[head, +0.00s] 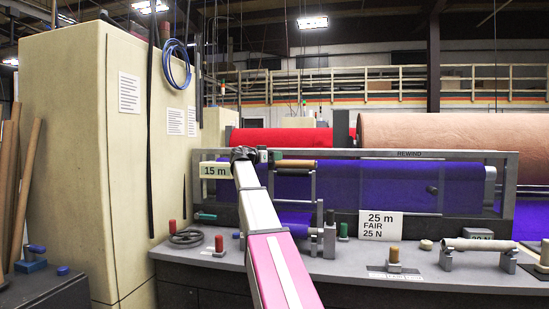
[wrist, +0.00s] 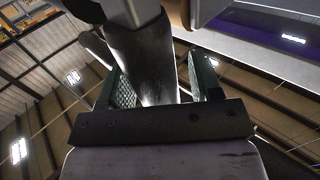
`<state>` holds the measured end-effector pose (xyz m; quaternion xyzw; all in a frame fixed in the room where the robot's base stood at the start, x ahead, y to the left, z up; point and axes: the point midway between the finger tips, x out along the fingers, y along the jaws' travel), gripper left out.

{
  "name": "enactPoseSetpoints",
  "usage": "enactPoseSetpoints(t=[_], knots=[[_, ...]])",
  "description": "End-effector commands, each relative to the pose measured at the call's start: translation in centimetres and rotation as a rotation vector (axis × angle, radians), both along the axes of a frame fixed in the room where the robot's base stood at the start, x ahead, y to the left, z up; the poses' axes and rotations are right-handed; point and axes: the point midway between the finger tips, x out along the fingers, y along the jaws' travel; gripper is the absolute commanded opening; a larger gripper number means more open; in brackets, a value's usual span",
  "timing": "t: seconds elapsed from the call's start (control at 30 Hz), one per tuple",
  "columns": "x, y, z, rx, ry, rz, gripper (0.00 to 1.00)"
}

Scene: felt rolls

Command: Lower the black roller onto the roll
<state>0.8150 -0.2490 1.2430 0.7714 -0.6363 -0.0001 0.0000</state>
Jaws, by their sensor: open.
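My gripper (head: 262,155) is at the far end of my arm, in front of the left part of the rewind frame. In the wrist view its two green-padded fingers (wrist: 165,88) stand apart, on either side of a dark grey cylindrical part (wrist: 142,62). I cannot tell whether either finger touches that part, or whether it belongs to the black roller. The purple felt (head: 400,187) spans the machine behind and to the right of my gripper. In the head view my gripper hides part of the machine, and I cannot pick out the black roller clearly.
A "15 m" sign (head: 215,170) is just left of my gripper. A "25 m FAIR 25 N" card (head: 381,225) stands on the grey bench (head: 340,268), with several coloured pegs and a small roller (head: 480,244). A tall cream cabinet (head: 75,150) fills the left.

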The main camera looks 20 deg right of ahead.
Motion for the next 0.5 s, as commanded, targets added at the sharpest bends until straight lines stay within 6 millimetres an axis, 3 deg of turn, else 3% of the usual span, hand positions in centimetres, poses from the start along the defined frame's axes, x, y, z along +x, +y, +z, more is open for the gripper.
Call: enactPoseSetpoints(t=[0.33, 0.5], knots=[[0.05, -0.31, 0.0, 0.0, 0.0, 0.0, 0.55], [0.04, -0.29, 0.01, 0.0, 0.0, 0.0, 0.0]])
